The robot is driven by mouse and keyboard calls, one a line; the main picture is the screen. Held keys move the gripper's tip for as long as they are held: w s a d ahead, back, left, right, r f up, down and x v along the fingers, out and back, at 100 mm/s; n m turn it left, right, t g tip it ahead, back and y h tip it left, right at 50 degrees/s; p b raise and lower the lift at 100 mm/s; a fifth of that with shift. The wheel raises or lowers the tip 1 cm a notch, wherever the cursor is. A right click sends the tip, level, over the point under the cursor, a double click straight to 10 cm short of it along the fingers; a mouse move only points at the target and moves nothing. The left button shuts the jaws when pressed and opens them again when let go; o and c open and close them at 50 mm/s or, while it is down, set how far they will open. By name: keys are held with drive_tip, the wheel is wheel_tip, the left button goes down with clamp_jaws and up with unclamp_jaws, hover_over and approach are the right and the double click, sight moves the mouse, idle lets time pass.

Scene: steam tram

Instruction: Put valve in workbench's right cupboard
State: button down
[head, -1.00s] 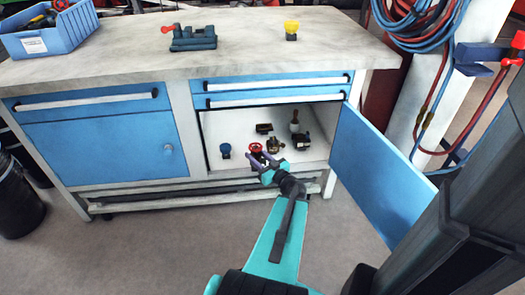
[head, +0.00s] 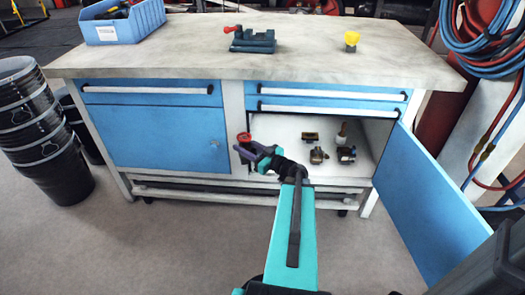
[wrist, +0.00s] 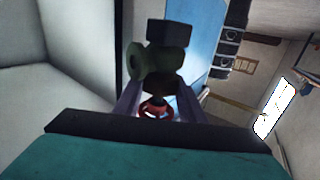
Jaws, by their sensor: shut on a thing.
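My gripper (head: 252,150) is shut on a valve with a red handwheel (head: 244,137). In the wrist view the valve's dark greenish body (wrist: 158,62) is between the fingers, with the red wheel low between them. In the head view the gripper and valve are in front of the left edge of the workbench's right cupboard (head: 290,128). The cupboard's blue door (head: 425,205) stands wide open to the right. Inside, several small fittings (head: 318,155) stand on the white floor. The gripper and arm hide the cupboard's left lower part.
The workbench top (head: 190,50) carries a blue bin (head: 122,30), a green vise (head: 253,42) and a yellow-topped fitting (head: 351,42). The left cupboard (head: 155,138) is shut. Black buckets (head: 40,140) stand at the left. The floor in front is clear.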

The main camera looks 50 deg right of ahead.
drive_tip(key=w+a+r+n+g+y, duration=0.2)
drive_tip(key=w+a+r+n+y, duration=0.1)
drive_tip(key=a, duration=1.1)
drive_tip(key=w+a+r+n+g+y, duration=0.3)
drive_tip(key=w+a+r+n+y, duration=0.1)
drive_tip(key=a, duration=1.1)
drive_tip(key=w+a+r+n+g+y, duration=0.2)
drive_tip(key=w+a+r+y, duration=0.3)
drive_tip(key=a, duration=1)
wheel_tip(320, 180, up, 4)
drive_tip(key=shift+f+n+g+y, duration=0.1)
drive_tip(key=shift+n+g+y, duration=0.2)
drive_tip(key=shift+n+y, duration=0.6)
drive_tip(key=shift+d, duration=0.1)
